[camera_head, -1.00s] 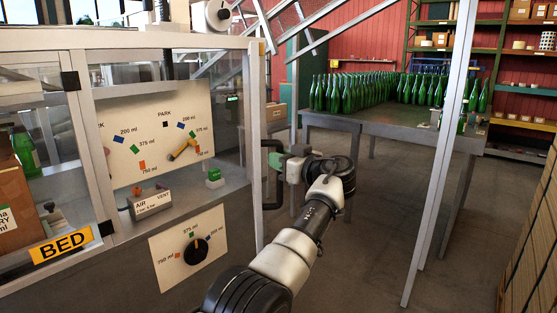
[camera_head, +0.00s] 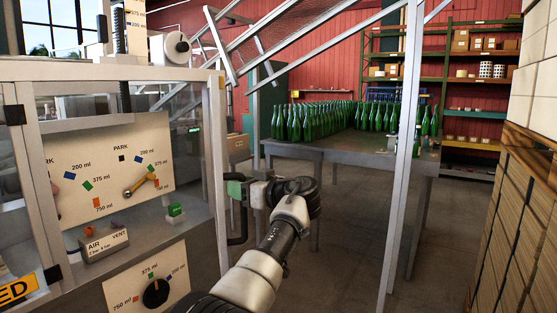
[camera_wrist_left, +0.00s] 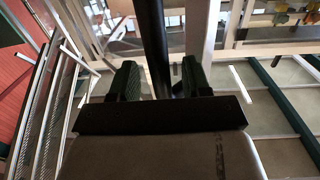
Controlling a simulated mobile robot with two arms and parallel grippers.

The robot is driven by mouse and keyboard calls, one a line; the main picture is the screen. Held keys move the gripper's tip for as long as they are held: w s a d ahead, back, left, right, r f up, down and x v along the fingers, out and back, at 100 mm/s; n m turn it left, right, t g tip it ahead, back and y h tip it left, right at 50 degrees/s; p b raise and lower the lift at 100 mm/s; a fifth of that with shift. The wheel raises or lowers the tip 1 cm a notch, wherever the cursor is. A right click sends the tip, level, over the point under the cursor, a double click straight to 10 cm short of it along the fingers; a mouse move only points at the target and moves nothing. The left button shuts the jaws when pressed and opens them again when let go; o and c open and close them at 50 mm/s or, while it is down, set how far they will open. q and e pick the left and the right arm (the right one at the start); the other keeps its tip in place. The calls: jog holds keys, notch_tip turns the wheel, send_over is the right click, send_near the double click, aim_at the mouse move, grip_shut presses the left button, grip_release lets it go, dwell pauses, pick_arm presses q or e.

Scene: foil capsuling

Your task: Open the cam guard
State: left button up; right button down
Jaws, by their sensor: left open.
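The cam guard (camera_head: 216,150) is the clear, light-framed panel on the machine's front, and it looks closed over the dial plate. Its black upright handle (camera_head: 242,225) stands out at the right edge. My left gripper (camera_head: 238,188) is at the upper part of this handle. In the left wrist view, the green-padded fingers of my left gripper (camera_wrist_left: 158,75) are apart, with the black handle bar (camera_wrist_left: 154,40) running between them. Whether either pad touches the bar is hard to tell. My right gripper is not in view.
A lower black knob (camera_head: 156,293) is outside. A table (camera_head: 345,153) with many green bottles stands behind. Stacked boxes (camera_head: 510,225) line the right. Floor between is clear.

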pick_arm(q)
jog(key=s+d+r+p, duration=0.4)
jog(key=d+r+p, duration=0.6)
jog(key=p, duration=0.1)
jog(key=shift+s+d+r+t, duration=0.15)
jog(key=shift+s+t, duration=0.15)
jog(key=shift+w+f, duration=0.2)
jog(key=shift+f, duration=0.1)
jog(key=shift+c, duration=0.2)
